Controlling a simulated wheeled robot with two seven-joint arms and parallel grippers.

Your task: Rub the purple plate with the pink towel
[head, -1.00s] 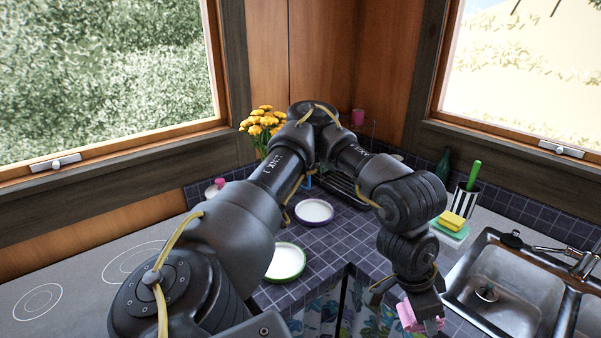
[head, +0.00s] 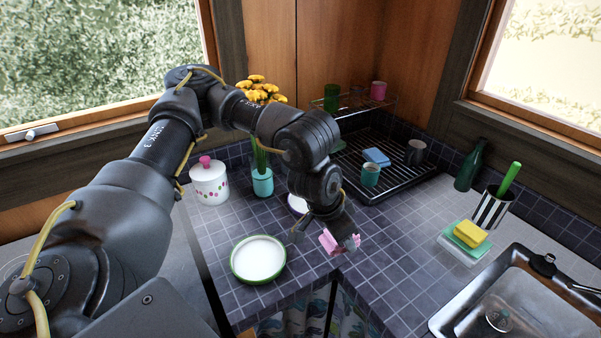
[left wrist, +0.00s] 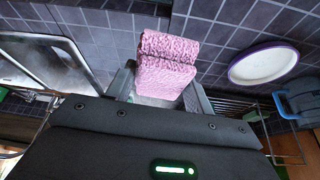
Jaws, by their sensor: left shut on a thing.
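The purple plate, white inside with a purple rim, shows in the head view (head: 297,205) mostly hidden behind my left arm. It shows whole in the left wrist view (left wrist: 263,63), lying flat on the tiled counter at the right. My left gripper (head: 340,243) is shut on the pink towel (head: 328,241), a folded textured cloth. The towel also shows between the fingers in the left wrist view (left wrist: 165,66). The gripper and towel are to the right of and nearer than the purple plate, apart from it. My right gripper is in neither view.
A green-rimmed plate (head: 258,260) lies left of the towel. A lidded jar (head: 209,184) and a flower vase (head: 263,183) stand behind. A dish rack (head: 400,180) is at the back, sponges (head: 468,234) and a sink (head: 470,300) at right. Tiled counter right of the towel is clear.

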